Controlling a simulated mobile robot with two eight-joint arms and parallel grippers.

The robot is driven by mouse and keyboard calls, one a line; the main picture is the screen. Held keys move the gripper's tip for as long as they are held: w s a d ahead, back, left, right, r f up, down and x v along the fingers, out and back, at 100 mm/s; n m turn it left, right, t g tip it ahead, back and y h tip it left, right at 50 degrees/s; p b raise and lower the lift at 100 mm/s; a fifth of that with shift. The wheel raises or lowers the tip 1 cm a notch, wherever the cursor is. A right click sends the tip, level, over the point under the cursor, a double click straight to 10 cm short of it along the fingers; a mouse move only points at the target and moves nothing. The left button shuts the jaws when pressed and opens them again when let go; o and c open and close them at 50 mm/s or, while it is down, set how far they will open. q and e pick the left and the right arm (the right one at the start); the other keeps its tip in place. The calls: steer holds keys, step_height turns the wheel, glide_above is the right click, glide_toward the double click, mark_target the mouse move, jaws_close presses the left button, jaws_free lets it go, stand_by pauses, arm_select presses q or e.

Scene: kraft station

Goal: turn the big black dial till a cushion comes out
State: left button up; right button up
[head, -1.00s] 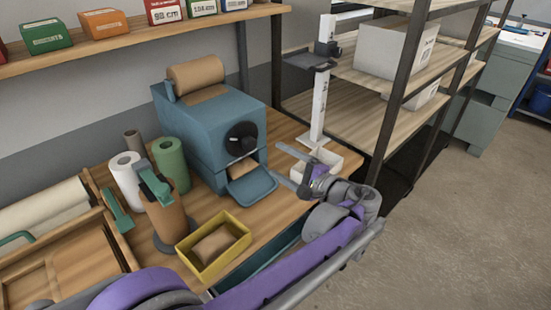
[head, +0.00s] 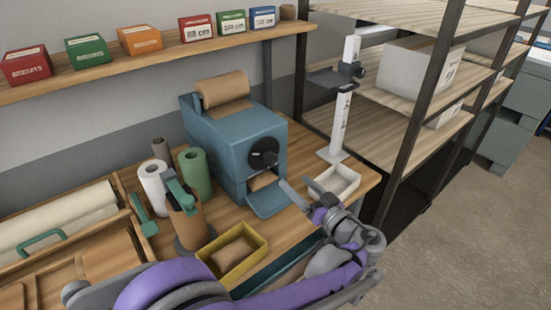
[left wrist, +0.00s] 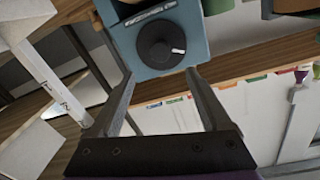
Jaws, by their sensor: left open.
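The big black dial (head: 264,153) is on the front of a blue-green machine (head: 225,139). In the left wrist view the dial (left wrist: 162,45) has a white mark pointing right. My left gripper (head: 297,190) is open and empty, in front of the machine, to the right of and below the dial in the head view. In the left wrist view the gripper's fingers (left wrist: 158,84) spread below the dial, apart from it. Brown material (head: 262,180) shows in the machine's outlet, above its tray (head: 268,201). A brown cushion (head: 231,256) lies in a yellow bin (head: 258,246).
A white box (head: 350,184) and a white post (head: 341,120) stand right of the machine. Paper rolls (head: 195,172) and a tape dispenser (head: 185,212) stand left. A shelf rack (head: 419,110) stands at the right. Small boxes line the upper shelf (head: 150,68).

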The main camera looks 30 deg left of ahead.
mark_target(273, 161)
arm_select(q)
steer(key=w+a, duration=0.1)
steer(key=a, duration=0.2)
steer(key=w+a+n+p, duration=0.1)
steer(key=w+a, duration=0.1)
steer(key=a, duration=0.1)
steer(key=w+a+n, duration=0.1)
steer(key=a, duration=0.2)
steer(key=shift+w+a, duration=0.35)
jaws_close()
